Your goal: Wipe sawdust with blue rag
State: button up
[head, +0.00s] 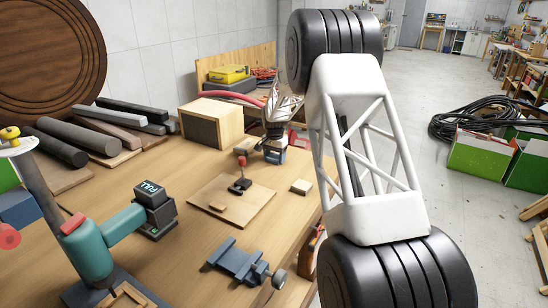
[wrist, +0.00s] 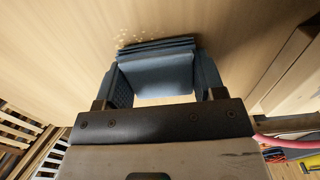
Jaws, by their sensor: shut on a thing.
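My gripper (wrist: 157,72) is shut on the folded blue rag (wrist: 158,46), which lies between and across the fingertips in the wrist view. The rag is close to the wooden table top; I cannot tell for sure whether it touches. A small scatter of pale sawdust (wrist: 130,38) lies on the wood just past the rag's upper left edge. In the head view my gripper (head: 273,148) is over the far right part of the workbench (head: 225,177), with the rag low at its tip. I cannot make out the sawdust there.
A teal tool (head: 92,248) and a blue-grey vise (head: 240,262) occupy the near bench.

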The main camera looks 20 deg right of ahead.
jog(key=shift+s+d+f, duration=0.1)
jog(key=shift+s+d, duration=0.15)
jog(key=shift+s+d+r, duration=0.15)
jog(key=shift+s+r, duration=0.05)
jog(key=shift+r, duration=0.05)
jog(key=shift+s+d+f, duration=0.15)
jog(key=shift+s+d, duration=0.4)
jog(key=shift+s+d+r, duration=0.1)
jog(key=shift+r, duration=0.2)
notch_tip(320, 180, up, 8)
jog(key=shift+f, duration=0.25)
jog(key=w+a+r, duration=0.1)
jog(key=a+r, duration=0.1)
jog(key=a, duration=1.4)
jog(key=shift+w+a, duration=0.15)
jog(key=shift+w, duration=0.05)
jog(key=shift+f, duration=2.4)
